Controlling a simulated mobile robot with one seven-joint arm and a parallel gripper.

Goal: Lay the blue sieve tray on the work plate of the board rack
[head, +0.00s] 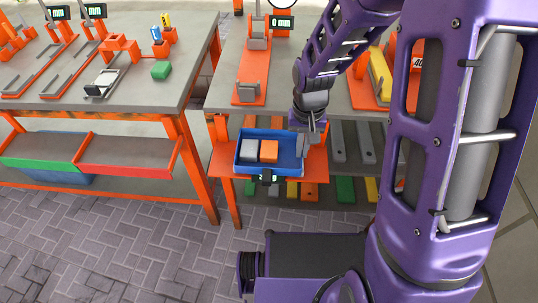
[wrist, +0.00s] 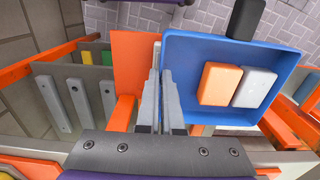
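The blue sieve tray (head: 290,139) is roughly level over the orange work plate (head: 224,163) at the front of the board rack. A grey block and an orange block lie in it. The tray also fills the upper right of the wrist view (wrist: 207,118), and bare plate shows left of it (wrist: 134,72). My gripper (head: 312,128) is at the tray's right side in the head view. In the wrist view its fingers (wrist: 161,75) are close together with the tray's side wall between them. I cannot tell whether the tray's underside touches the plate.
A small black display (head: 266,178) is at the tray's front edge. Boards in several colours (head: 345,188) lie on the rack's lower level. A grey bench with orange fixtures stands above.

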